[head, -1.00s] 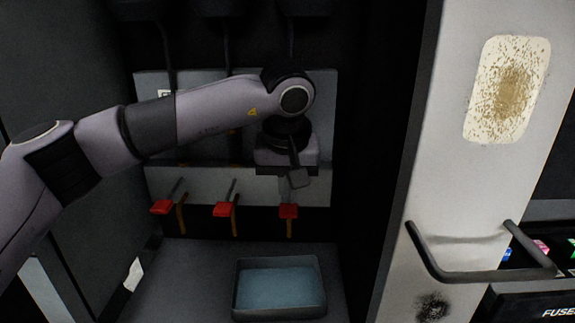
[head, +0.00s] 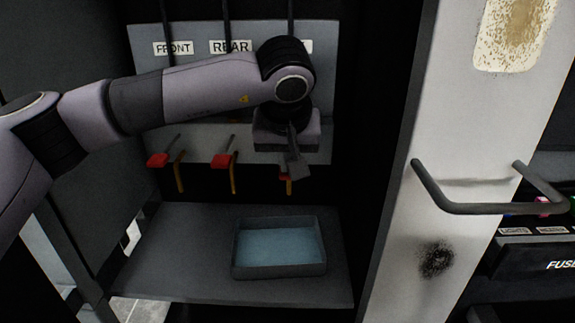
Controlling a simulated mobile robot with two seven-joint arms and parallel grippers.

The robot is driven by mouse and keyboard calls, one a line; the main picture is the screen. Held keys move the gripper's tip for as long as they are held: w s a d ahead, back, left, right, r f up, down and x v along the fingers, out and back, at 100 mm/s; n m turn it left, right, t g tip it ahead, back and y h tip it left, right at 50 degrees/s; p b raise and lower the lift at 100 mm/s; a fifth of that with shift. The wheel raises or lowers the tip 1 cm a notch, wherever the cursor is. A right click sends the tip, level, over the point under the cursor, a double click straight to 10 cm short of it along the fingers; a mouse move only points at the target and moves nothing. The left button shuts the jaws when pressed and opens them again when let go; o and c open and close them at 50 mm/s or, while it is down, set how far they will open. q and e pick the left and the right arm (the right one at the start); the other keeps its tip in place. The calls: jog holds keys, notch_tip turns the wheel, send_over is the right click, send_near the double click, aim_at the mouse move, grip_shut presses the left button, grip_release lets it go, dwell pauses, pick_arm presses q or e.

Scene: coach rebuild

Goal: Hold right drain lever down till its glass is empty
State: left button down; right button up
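The right drain lever (head: 285,178) has a red handle, mostly hidden behind my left gripper; a bit of red and its yellow pipe show below. Its handle sits lower than the other two red levers. My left gripper (head: 297,170) reaches in from the left and points down over this lever. Its fingers look together at the middle of the gripper body, with nothing seen between them. The tips overlap the lever in the picture; contact is hard to make out. The right drain's glass is not in view, so its level cannot be seen. My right gripper is not in view.
The front lever (head: 158,160) and rear lever (head: 223,161) stand to the left, under labels. A grey tray (head: 236,268) with a pale blue inside sits on the shelf (head: 180,275) below. A pale door post with a dark handle (head: 470,208) stands at the right.

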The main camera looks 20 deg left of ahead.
pick_arm(q)
notch_tip(320, 180, down, 2)
jog(key=shift+f+b, duration=0.1)
jog(key=shift+b, duration=0.25)
jog(key=shift+r, duration=0.2)
dwell(1.1)
dwell(0.5)
jog(key=shift+r+p, duration=0.8)
jog(key=shift+r, duration=0.05)
